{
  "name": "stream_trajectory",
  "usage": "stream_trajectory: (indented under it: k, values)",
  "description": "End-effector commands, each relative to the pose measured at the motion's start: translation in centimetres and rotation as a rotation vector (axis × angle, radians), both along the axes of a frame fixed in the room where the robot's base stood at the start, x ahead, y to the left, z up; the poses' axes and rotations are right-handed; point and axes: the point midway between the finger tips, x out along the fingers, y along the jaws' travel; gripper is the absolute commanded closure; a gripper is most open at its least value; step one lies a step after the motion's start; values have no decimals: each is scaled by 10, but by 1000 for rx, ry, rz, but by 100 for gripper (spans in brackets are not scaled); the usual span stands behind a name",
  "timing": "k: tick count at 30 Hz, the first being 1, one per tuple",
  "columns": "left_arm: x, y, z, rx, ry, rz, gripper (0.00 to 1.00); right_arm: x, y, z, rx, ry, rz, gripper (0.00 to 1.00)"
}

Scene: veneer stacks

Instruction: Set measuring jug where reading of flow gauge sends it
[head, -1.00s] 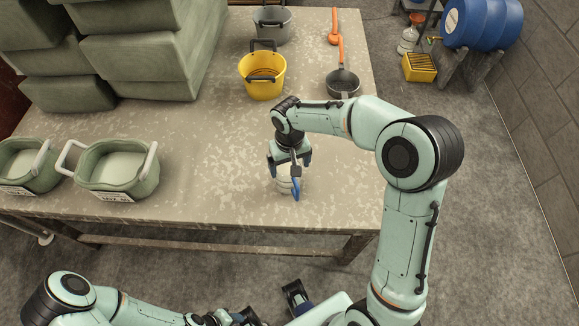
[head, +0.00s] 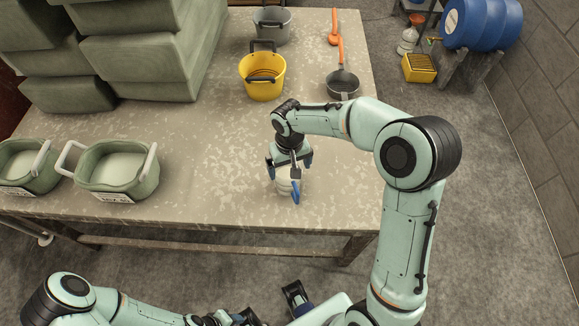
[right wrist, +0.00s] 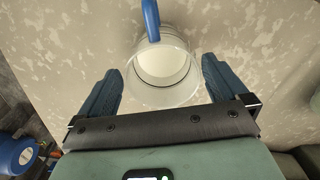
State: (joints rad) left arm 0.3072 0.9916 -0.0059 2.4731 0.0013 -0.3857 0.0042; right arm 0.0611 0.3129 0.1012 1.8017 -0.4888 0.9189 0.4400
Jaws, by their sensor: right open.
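The measuring jug (head: 285,187) is clear-walled with a blue handle and stands near the table's front edge, right of the middle. In the right wrist view the jug (right wrist: 178,94) shows its round open rim and pale inside, with the blue handle (right wrist: 150,20) pointing away. My right gripper (head: 289,167) is over the jug, pointing down. Its two blue fingers are spread, one on each side of the jug, with gaps visible in the right wrist view (right wrist: 163,75). My left gripper (head: 235,318) is low at the picture's bottom edge, its jaws unclear. I make out no flow gauge.
Two green trays with pale handles, the outer one (head: 22,184) and the inner one (head: 118,190), bear labels too small to read. A yellow bucket (head: 262,88), grey bucket (head: 270,32) and orange-handled pan (head: 343,88) stand farther back. Green stacks (head: 135,65) fill the back left. Mid-table is clear.

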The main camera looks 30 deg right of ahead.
Motion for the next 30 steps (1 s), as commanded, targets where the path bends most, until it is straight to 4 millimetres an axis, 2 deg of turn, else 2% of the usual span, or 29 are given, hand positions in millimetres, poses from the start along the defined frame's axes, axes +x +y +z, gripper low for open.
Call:
stream_trajectory:
  k: [9,15,21,30]
  values:
    - [3,0,8,0,-3,0,53,1,0,70,0,-6,1,0]
    - [5,0,12,0,-6,0,53,1,1,100,1,-3,1,0]
    - [5,0,13,0,-6,0,53,0,1,110,1,-1,1,0]
    - [5,0,13,0,-6,0,53,0,0,110,0,0,1,0]
